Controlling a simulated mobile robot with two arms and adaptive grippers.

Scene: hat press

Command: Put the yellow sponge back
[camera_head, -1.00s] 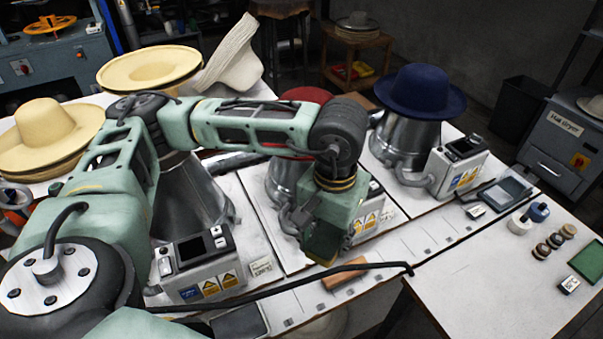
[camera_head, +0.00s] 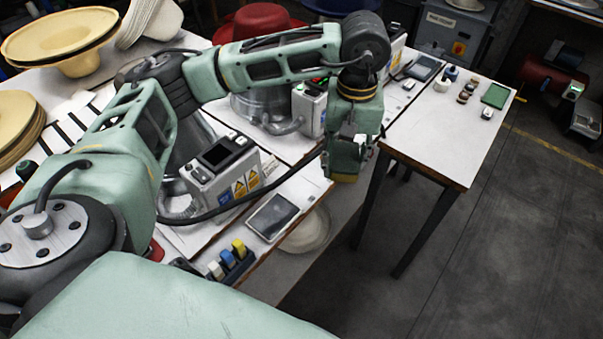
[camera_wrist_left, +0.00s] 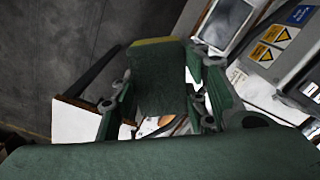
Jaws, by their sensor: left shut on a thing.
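My left gripper (camera_head: 346,152) is shut on the sponge and holds it in the air beside the front edge of the workbench. The yellow sponge (camera_head: 343,178) shows in the head view as a yellow strip below the fingers. In the left wrist view the sponge (camera_wrist_left: 158,42) shows a yellow edge, with a dark green face between the fingers of the left gripper (camera_wrist_left: 165,100). Most of its yellow part is hidden. My right gripper is out of view.
A flat dark tray (camera_head: 272,217) lies at the bench's front edge. Small white, blue and yellow-topped items (camera_head: 228,262) stand near it. A control box (camera_head: 222,168) sits behind. A side table (camera_head: 440,140) bears a green pad (camera_head: 495,95). Open floor lies at right.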

